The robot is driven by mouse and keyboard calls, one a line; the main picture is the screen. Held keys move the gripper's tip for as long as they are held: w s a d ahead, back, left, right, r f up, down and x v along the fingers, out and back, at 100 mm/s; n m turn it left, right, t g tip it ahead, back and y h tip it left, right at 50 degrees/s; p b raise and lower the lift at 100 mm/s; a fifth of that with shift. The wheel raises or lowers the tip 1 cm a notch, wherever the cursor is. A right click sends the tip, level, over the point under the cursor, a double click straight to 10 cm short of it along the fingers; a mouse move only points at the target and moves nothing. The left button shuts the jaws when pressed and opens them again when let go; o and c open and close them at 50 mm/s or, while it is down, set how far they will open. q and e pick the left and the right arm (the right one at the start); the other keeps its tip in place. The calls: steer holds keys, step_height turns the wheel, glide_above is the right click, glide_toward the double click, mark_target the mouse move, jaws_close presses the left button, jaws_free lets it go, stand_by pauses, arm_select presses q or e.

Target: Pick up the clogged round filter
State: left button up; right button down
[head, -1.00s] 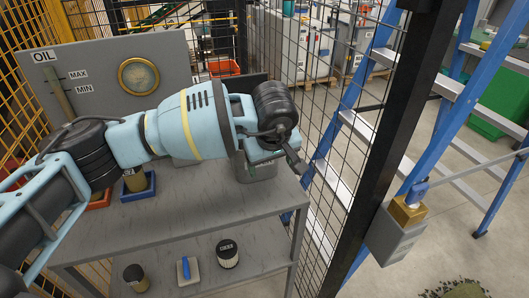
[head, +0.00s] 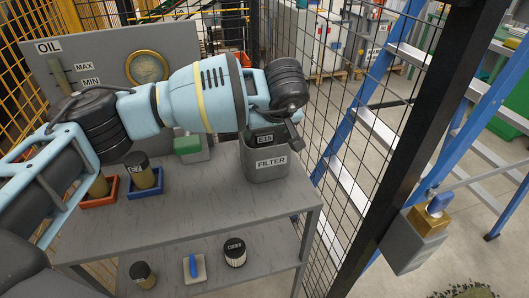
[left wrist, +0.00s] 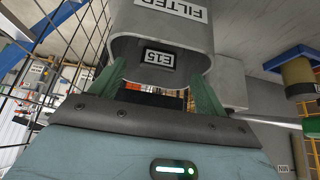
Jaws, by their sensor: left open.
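A grey bin labelled FILTER (head: 266,172) stands at the right end of the grey table. A dark part with an E15 label (head: 265,138) shows at its mouth, and this label also shows in the left wrist view (left wrist: 159,57). I cannot tell whether that part is the clogged round filter. My left gripper (left wrist: 155,92) is open at the bin's mouth, its green fingers apart on either side of the opening, with nothing seen held. In the head view the arm hides much of this gripper. My right gripper is not in view.
Canisters stand in a red tray (head: 100,202) and a blue tray (head: 145,193). The lower shelf holds a round black-and-white filter (head: 235,252), a blue-handled tool (head: 193,267) and a canister (head: 143,275). Wire mesh fencing and a dark post (head: 410,150) stand close right.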

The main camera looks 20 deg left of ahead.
mark_target(265, 134)
arm_select(q)
steer(key=shift+x, duration=2.8)
steer(key=shift+r, duration=0.1)
steer(key=c, duration=1)
steer(key=shift+c, duration=0.2)
steer(key=shift+r, duration=0.1)
step_height(265, 134, up, 10)
steer(key=shift+f, duration=0.1)
